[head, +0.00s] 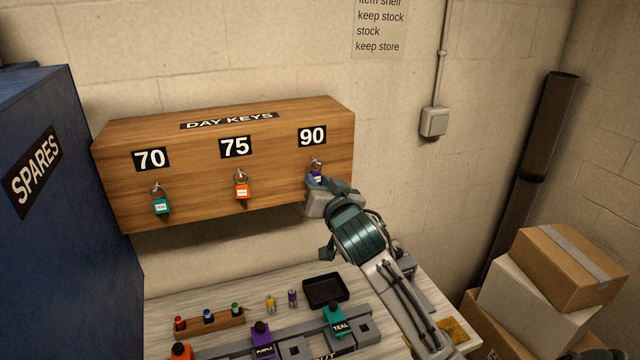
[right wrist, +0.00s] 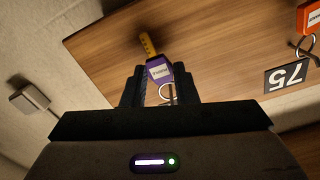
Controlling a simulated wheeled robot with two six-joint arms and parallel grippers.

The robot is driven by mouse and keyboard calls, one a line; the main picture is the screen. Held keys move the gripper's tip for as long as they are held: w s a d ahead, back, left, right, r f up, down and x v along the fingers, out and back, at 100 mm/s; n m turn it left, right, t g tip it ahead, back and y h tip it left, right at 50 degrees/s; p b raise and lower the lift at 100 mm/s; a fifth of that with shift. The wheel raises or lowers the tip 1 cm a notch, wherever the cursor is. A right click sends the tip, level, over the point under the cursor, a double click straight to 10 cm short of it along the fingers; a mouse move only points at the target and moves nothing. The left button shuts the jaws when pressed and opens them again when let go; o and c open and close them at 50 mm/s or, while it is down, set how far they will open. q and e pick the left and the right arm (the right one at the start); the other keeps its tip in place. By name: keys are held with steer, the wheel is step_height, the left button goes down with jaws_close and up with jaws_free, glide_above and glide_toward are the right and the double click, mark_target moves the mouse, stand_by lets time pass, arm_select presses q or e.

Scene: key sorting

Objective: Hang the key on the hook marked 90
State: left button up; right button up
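The purple-tagged key (head: 318,176) is at the wooden key board (head: 280,120), just below the 90 label (head: 312,136). A metal ring shows at the hook under 90; whether it is fully over the hook is hard to tell. My right gripper (head: 318,187) is right at this key. In the right wrist view the purple tag (right wrist: 159,71) sits between my right fingertips (right wrist: 160,80), which look shut on it. The ring (right wrist: 168,93) shows between the fingers, and a yellow shaft (right wrist: 148,45) sticks out beyond the tag. My left gripper is out of view.
A teal-tagged key (head: 161,206) hangs under 70 and an orange-tagged key (head: 242,191) under 75. Below, the table holds a black tray (head: 326,291), a small wooden rack (head: 210,322) and a grey labelled rack (head: 295,349). A blue cabinet (head: 60,260) stands left, cardboard boxes (head: 570,265) right.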

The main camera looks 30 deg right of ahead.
steer(key=o, duration=0.4)
steer(key=p+v, duration=0.2)
steer(key=v, duration=0.9)
steer(key=shift+p, duration=0.3)
